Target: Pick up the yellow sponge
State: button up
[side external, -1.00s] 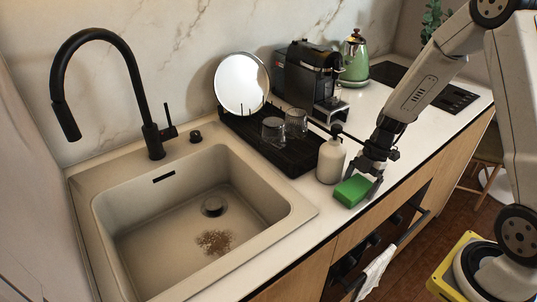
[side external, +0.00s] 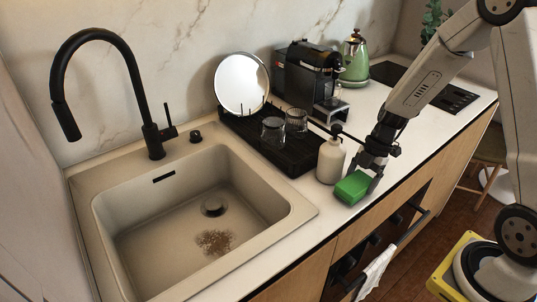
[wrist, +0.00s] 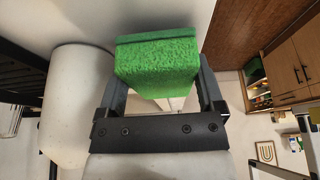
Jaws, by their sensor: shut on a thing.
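The sponge (side external: 351,188) looks green in every view, and no yellow face shows. It is at the front edge of the white counter, just right of the soap bottle. My gripper (side external: 362,179) reaches down to it from the upper right. In the wrist view, the sponge (wrist: 157,63) sits between the two dark fingers, one at each end. My gripper (wrist: 162,82) is shut on it. I cannot tell whether its underside touches the counter.
A white soap bottle (side external: 331,161) stands close left of the sponge. A black drying rack (side external: 290,157) with glasses and a white plate (side external: 242,83) is behind. The sink (side external: 150,211) is left. A coffee machine (side external: 311,72) and green kettle (side external: 355,60) stand at the back.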

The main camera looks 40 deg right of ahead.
notch_tip(320, 180, up, 2)
jog(key=shift+d+r, duration=0.1)
jog(key=shift+r, duration=0.1)
jog(key=d, duration=1.8)
jog(key=shift+f, duration=0.1)
